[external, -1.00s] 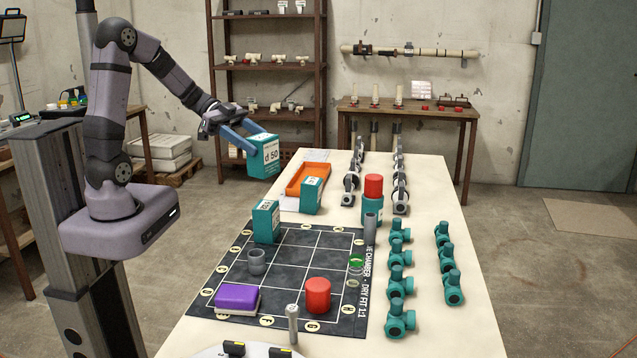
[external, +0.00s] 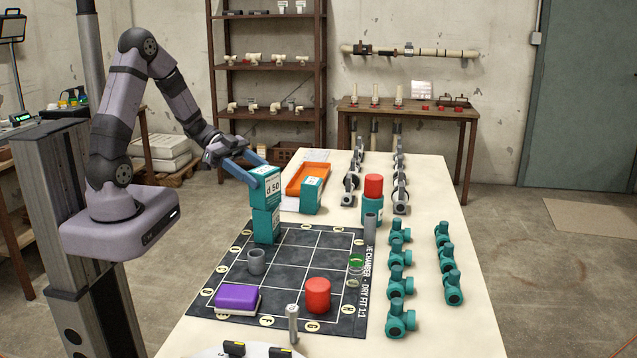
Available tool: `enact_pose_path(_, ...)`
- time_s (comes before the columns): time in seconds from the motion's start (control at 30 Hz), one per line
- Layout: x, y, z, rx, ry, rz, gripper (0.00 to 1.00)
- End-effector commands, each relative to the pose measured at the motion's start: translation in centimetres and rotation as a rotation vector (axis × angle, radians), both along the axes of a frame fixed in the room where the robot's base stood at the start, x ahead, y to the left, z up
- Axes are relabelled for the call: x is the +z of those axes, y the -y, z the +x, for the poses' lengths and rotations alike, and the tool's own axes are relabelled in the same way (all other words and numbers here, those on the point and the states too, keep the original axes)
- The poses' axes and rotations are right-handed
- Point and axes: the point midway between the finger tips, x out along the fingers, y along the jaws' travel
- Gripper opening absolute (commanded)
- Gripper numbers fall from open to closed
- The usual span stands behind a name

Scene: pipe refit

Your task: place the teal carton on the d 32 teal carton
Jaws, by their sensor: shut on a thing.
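My gripper (external: 254,173) is shut on a teal carton (external: 272,188) with a white label reading d 50. The held carton is upright, directly above another teal carton (external: 266,226) at the back left edge of the dark grid mat (external: 330,262). The two line up closely and look to be touching, or nearly so. The lower carton's label is too small and covered to read. A third teal carton (external: 311,196) stands to the right, by the orange tray, with a white label that I cannot read.
An orange tray (external: 305,177) lies behind. A grey ring (external: 256,262), purple block (external: 237,298) and red cylinder (external: 317,295) stand on the mat.

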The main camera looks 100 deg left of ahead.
Motion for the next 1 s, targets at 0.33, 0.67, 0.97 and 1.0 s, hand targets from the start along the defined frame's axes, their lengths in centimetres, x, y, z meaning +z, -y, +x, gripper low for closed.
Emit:
enact_pose_path(0.33, -0.2, 0.0, 0.0, 0.0, 0.002, 0.0, 0.24)
enact_pose_path(0.67, -0.3, 0.0, 0.0, 0.0, 0.0, 0.001, 0.73)
enact_pose_path(0.97, 0.4, -0.5, -0.8, 0.003, 0.002, 0.004, 0.73)
enact_pose_path(1.0, 0.6, -0.6, -1.2, 0.003, 0.003, 0.004, 0.73)
